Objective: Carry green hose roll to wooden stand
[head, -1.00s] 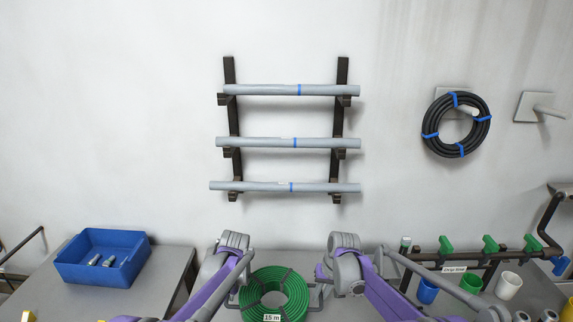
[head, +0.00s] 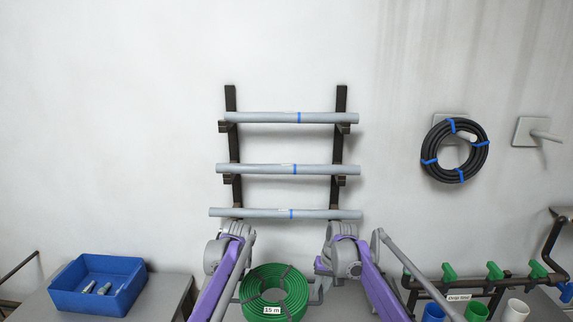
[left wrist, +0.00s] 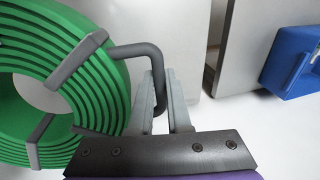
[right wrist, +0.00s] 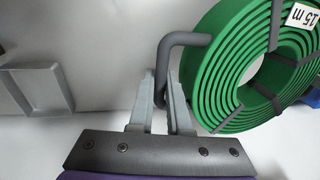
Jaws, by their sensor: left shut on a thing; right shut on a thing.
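The green hose roll (head: 273,291) is a flat coil with dark straps, a "15 m" tag and a grey handle on each side. It is held between my two arms at the bottom middle of the head view. My left gripper (left wrist: 160,92) is shut on one bent handle, with the green coil (left wrist: 65,85) beside it. My right gripper (right wrist: 163,90) is shut on the opposite handle, with the coil (right wrist: 225,75) to its right. In the head view my right gripper (head: 318,291) is at the coil's right side. I see no wooden stand in any view.
A blue bin (head: 98,285) with metal fittings stands on a grey table at left. A wall rack with grey pipes (head: 288,169) is straight ahead. A black hose coil (head: 455,151) hangs on the right. A pipe manifold with green valves (head: 494,271) and cups is at lower right.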

